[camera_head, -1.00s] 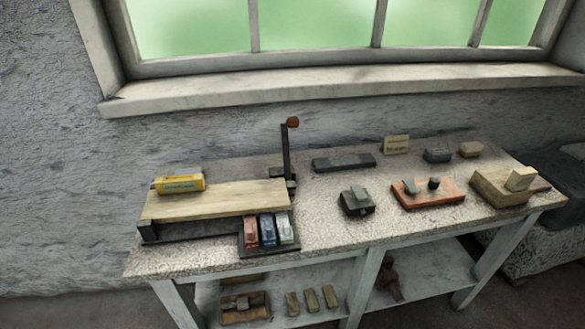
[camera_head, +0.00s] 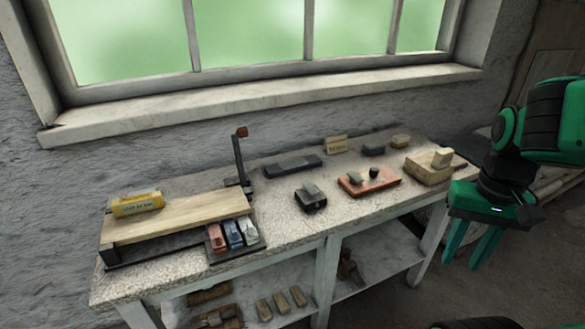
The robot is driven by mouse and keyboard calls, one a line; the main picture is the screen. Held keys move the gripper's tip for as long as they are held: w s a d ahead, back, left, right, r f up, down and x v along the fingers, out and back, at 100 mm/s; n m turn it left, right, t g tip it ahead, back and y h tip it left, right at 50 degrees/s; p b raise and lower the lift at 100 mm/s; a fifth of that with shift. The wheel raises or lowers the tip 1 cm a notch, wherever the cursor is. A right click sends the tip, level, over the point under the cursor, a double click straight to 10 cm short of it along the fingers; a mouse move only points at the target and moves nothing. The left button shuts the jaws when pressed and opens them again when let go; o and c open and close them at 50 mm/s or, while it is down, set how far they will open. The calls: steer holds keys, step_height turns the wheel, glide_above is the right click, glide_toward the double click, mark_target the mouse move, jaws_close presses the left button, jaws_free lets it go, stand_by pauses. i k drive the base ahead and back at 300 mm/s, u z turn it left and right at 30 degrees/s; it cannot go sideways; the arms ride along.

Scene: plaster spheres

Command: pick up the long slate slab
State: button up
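The long slate slab (camera_head: 292,166) is a flat dark grey bar. It lies flat near the back of the stone-topped bench (camera_head: 285,222), to the right of an upright lever with a red knob. My green gripper (camera_head: 468,258) hangs at the right, in front of the bench's right end and well apart from the slab. Its two fingers point down with a gap between them, and nothing shows between them.
The lever (camera_head: 239,160) stands close to the slab's left end. A wooden board (camera_head: 180,217), a small dark block (camera_head: 310,197), a red-orange tray (camera_head: 370,181) and a wooden block (camera_head: 428,168) occupy the bench. A small card (camera_head: 335,145) stands behind. The window sill (camera_head: 270,102) juts out above.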

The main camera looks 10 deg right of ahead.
mark_target(283, 167)
steer(key=u, duration=0.1)
steer(key=i, duration=1)
steer(key=z, duration=0.1)
